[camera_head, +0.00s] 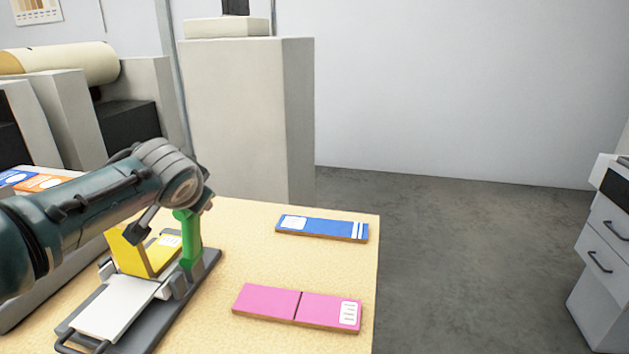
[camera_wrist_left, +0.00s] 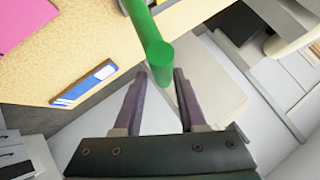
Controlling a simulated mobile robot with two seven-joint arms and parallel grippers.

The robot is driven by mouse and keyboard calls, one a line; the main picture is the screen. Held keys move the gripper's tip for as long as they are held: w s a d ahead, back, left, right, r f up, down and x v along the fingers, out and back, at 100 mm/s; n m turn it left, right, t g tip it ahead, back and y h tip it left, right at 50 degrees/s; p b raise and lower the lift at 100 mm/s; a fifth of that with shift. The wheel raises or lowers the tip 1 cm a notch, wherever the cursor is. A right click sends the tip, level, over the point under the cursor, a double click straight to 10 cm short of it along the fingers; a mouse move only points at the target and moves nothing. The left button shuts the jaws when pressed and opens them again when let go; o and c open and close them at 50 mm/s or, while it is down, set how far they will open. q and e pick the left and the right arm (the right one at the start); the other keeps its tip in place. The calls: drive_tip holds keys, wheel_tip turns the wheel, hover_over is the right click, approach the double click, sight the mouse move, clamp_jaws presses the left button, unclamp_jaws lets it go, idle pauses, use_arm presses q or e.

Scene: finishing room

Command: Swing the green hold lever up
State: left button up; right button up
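The green hold lever (camera_head: 190,240) stands on a grey bench device (camera_head: 200,277) on the table and looks roughly upright in the head view. Its upper part is partly hidden by my left gripper (camera_head: 178,210). In the left wrist view, the round end of the green lever (camera_wrist_left: 160,56) lies at the gap between my two fingertips (camera_wrist_left: 160,76). The fingers are apart, and a gap shows beside the lever; I cannot tell whether either finger touches it. My right gripper is not in view.
A yellow block (camera_head: 128,252) and a white plate (camera_head: 115,305) sit on the device, left of the lever. A blue card (camera_head: 325,228) and a pink card (camera_head: 270,302) lie on the table (camera_head: 235,250). A grey cabinet (camera_head: 250,120) stands behind.

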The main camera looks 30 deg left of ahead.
use_arm(q)
drive_tip(key=o, duration=0.4)
drive_tip(key=shift+d+f, duration=0.25)
drive_tip(key=shift+d, duration=0.05)
drive_tip(key=shift+a+r, duration=0.1)
drive_tip(key=shift+r, duration=0.05)
drive_tip(key=shift+r, duration=0.1)
drive_tip(key=shift+p+v, duration=1.3)
drive_tip(key=shift+v, duration=3.6)
